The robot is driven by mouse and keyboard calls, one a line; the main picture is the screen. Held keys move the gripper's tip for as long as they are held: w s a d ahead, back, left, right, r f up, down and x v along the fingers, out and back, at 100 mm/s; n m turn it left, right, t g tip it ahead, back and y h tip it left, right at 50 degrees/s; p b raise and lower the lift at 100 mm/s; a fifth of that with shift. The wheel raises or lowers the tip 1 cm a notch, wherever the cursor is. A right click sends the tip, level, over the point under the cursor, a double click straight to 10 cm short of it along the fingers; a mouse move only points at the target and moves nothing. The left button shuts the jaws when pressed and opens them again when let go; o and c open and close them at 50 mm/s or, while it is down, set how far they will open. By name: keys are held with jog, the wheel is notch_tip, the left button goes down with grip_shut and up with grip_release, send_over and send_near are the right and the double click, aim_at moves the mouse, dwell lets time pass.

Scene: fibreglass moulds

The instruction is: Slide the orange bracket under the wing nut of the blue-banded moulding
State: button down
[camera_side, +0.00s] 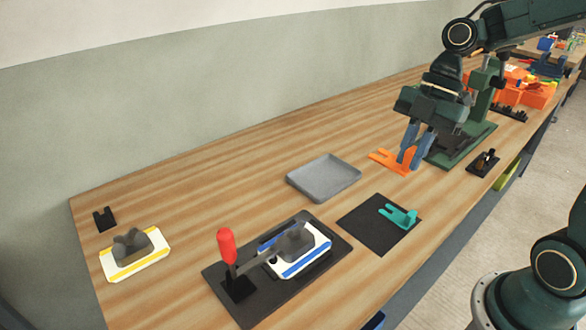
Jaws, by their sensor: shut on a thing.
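My gripper (412,148) is shut on the orange bracket (388,160), a flat forked piece, and holds it at the right of the bench. Its fork points left. The blue-banded moulding (300,252) is a white block with blue stripes on a dark base plate at the front middle. A grey part that looks like its wing nut (293,240) sits on top, and a bar from a red-handled clamp (227,247) reaches to it. The gripper and bracket are well apart from this moulding, up and to its right.
A grey tray (323,178) and a black mat (366,230) with a teal bracket (398,216) lie between. A yellow-banded moulding (135,255) and a small black forked piece (104,218) are at left. A green machine (476,138) stands behind my gripper, with orange bins (528,92) beyond.

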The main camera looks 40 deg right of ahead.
aim_at(376, 157)
jog(key=shift+r, duration=2.7)
jog(key=shift+w+f+n, duration=0.45)
jog(key=shift+w+n, duration=0.15)
jog(key=w+f+n+g, duration=0.1)
jog(key=w+f+n, duration=0.1)
jog(key=w+f+n+g, duration=0.1)
jog(key=n, duration=0.1)
jog(key=w+f+n+g+h, duration=0.1)
jog(key=w+f+n, duration=0.1)
jog(key=shift+w+a+f+n, duration=0.3)
jog(key=shift+w+a+n, duration=0.05)
jog(key=shift+n, duration=0.05)
jog(key=w+a+f+n+g+h, duration=0.1)
jog(key=w+a+f+n+h, duration=0.2)
jog(key=f+n, duration=0.6)
jog(key=shift+w+a+n+h, duration=0.3)
jog(key=shift+w+a+n, duration=0.2)
jog(key=shift+w+a, duration=0.4)
jog(key=shift+w+d+f, duration=0.1)
jog(key=shift+f, duration=0.2)
jog(key=shift+a+f, duration=0.3)
jog(key=shift+f, duration=0.55)
jog(key=shift+a+f, duration=0.3)
jog(key=shift+f, duration=0.5)
jog(key=shift+a+f, duration=0.3)
jog(key=shift+f, duration=0.55)
jog(key=shift+f, duration=0.2)
